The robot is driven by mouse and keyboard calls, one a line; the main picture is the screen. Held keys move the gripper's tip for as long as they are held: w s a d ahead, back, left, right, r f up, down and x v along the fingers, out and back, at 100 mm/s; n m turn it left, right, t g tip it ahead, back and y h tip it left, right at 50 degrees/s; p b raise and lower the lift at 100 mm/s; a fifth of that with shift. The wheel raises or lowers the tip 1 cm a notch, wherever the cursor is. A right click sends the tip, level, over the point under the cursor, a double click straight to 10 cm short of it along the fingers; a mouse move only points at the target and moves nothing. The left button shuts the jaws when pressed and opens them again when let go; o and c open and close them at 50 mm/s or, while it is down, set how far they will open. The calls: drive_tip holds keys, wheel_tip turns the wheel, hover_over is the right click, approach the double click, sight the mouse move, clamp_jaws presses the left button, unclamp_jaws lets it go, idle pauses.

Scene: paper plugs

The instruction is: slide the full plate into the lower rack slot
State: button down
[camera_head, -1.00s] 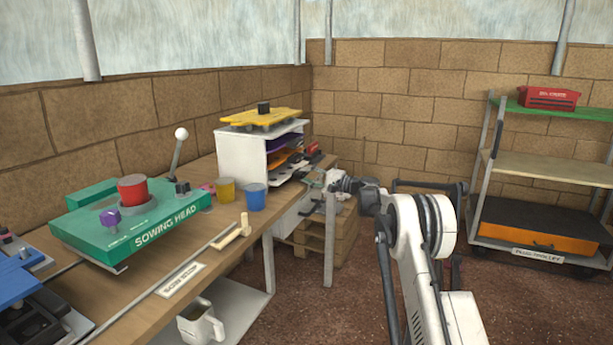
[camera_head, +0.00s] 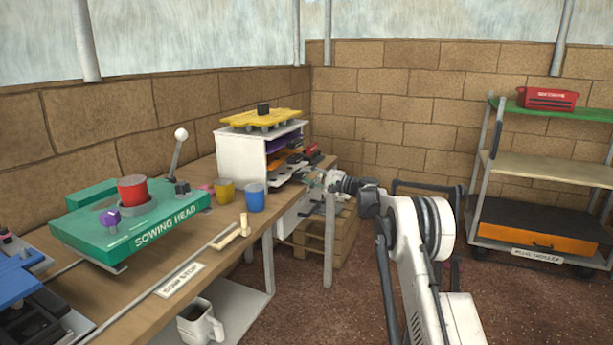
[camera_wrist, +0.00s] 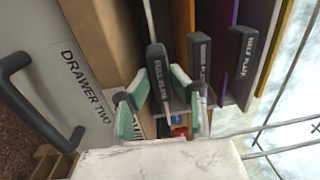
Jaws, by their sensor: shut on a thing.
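My gripper (camera_wrist: 158,88) is shut on the dark handle (camera_wrist: 158,70) of a pale, thin plate, seen edge-on between the pale green finger pads in the wrist view. That plate (camera_head: 262,180) shows in the head view as a grey sheet with dark spots, low at the rack's open side. The white rack (camera_head: 238,160) stands at the far end of the bench. My gripper is also at the rack's right in the head view (camera_head: 316,180). How deep the plate sits is hard to tell.
Orange (camera_wrist: 187,15) and purple (camera_wrist: 225,25) plates with dark handles sit above the held one. A yellow plate (camera_head: 262,118) lies on the rack top. The bench edge (camera_wrist: 98,40) and drawer handle (camera_wrist: 28,95) are close. Blue (camera_head: 255,197) and yellow (camera_head: 225,190) cups stand in front.

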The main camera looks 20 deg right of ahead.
drive_tip(key=shift+w+a+f, duration=0.1)
drive_tip(key=shift+w+f, duration=0.1)
drive_tip(key=shift+f, duration=0.3)
idle(0.3)
drive_tip(key=c, duration=1.5)
unclamp_jaws()
drive_tip(key=shift+s, duration=0.1)
drive_tip(key=shift+o, duration=0.2)
drive_tip(key=shift+v, duration=2.75)
drive_tip(key=shift+r, duration=0.25)
drive_tip(key=shift+c, duration=0.4)
